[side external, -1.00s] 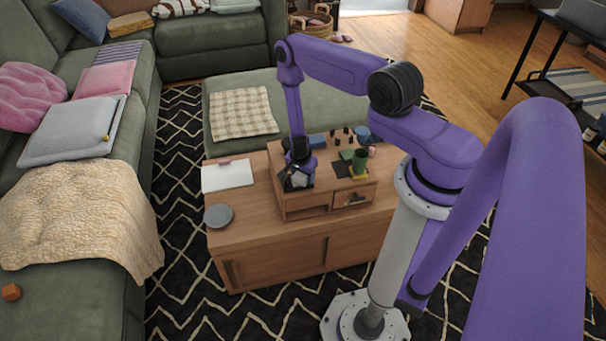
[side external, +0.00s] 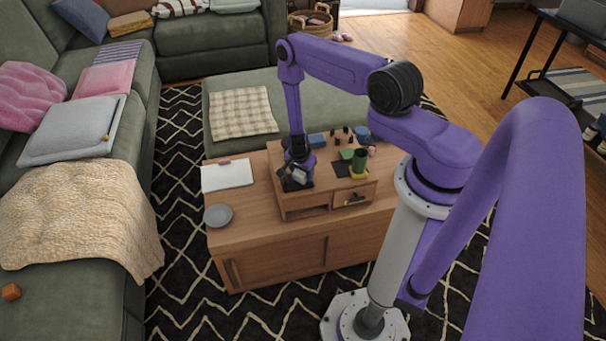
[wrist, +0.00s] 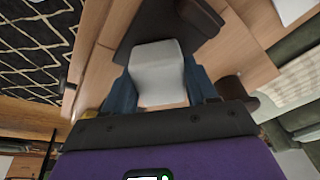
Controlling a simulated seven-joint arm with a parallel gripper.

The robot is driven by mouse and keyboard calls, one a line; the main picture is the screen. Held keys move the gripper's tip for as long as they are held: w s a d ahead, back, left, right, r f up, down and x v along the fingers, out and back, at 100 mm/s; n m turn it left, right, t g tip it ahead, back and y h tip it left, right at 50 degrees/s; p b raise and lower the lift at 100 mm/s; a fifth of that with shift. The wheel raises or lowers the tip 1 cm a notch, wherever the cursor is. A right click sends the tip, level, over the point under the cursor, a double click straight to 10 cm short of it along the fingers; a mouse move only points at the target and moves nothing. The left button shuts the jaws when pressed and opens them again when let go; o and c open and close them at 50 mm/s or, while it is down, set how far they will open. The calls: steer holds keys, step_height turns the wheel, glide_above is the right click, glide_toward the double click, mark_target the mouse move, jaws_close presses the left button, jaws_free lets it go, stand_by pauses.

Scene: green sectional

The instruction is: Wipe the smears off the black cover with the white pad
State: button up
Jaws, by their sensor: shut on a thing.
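My gripper (side external: 299,166) is low over the wooden organizer on the low table. It is shut on the white pad (wrist: 158,72), which sits between the two fingers in the wrist view. The pad also shows as a small pale patch in the side view (side external: 300,174). The black cover (side external: 290,184) lies under and beside the gripper, partly hidden by it. In the wrist view the cover (wrist: 140,32) is a dark surface just beyond the pad. I cannot tell whether the pad touches it, and I can make out no smears.
Several small dark items and a blue cup (side external: 362,133) stand behind. A white notebook (side external: 228,176) and a grey plate (side external: 218,215) lie on the table's left, with bare wood around.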

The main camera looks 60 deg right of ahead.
steer(key=shift+w+d, duration=0.65)
steer(key=s+a, duration=0.3)
steer(key=shift+f, duration=0.1)
steer(key=shift+r, duration=4.15)
